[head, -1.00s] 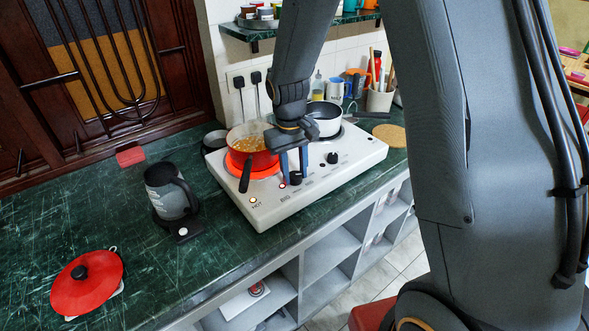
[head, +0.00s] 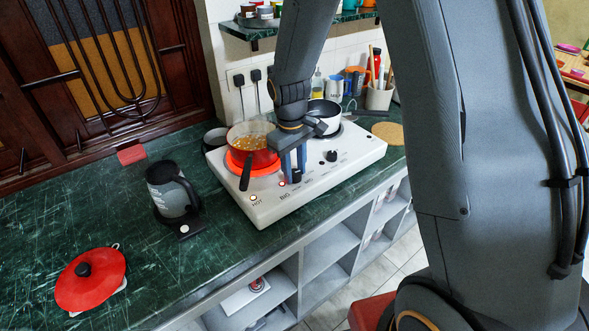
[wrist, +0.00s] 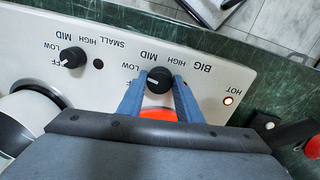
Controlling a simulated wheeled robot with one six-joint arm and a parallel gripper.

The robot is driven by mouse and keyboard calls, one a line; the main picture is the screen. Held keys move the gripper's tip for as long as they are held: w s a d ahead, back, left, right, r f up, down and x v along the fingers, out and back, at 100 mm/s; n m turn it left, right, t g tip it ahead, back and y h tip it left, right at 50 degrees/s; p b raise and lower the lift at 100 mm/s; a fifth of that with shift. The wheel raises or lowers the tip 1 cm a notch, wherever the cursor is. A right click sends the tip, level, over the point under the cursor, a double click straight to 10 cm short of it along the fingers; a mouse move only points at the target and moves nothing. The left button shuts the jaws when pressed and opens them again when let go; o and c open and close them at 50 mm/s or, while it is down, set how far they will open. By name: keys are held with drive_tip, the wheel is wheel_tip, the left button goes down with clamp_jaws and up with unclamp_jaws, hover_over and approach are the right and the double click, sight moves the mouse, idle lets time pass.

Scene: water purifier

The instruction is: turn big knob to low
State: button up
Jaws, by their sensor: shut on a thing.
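The big knob (wrist: 159,80) is a round black knob on the white stove's front panel, beside the printed words BIG, HIGH, MID and LOW. Its white mark faces left in the wrist view, toward the OFF and LOW lettering; the exact setting is hard to tell. My gripper (wrist: 161,82) has its two blue fingers shut on the knob, one on each side. In the head view my gripper (head: 294,170) points down at the stove's front panel, and its fingers largely hide the knob.
A red pot (head: 252,158) stands on the glowing big burner, its handle toward the front edge. The small knob (head: 331,156) is to the right. A kettle (head: 172,190) and red lid (head: 90,280) are at left.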

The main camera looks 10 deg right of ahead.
drive_tip(key=shift+w, duration=0.1)
drive_tip(key=o, duration=1)
drive_tip(key=shift+o, duration=0.2)
drive_tip(key=shift+s+a+r+b, duration=0.15)
drive_tip(key=shift+r+b, duration=0.35)
drive_tip(key=shift+r, duration=1.5)
drive_tip(key=shift+s+a+r+b, duration=0.1)
drive_tip(key=shift+r+b, duration=0.4)
drive_tip(key=shift+r, duration=1.45)
drive_tip(key=shift+w, duration=0.1)
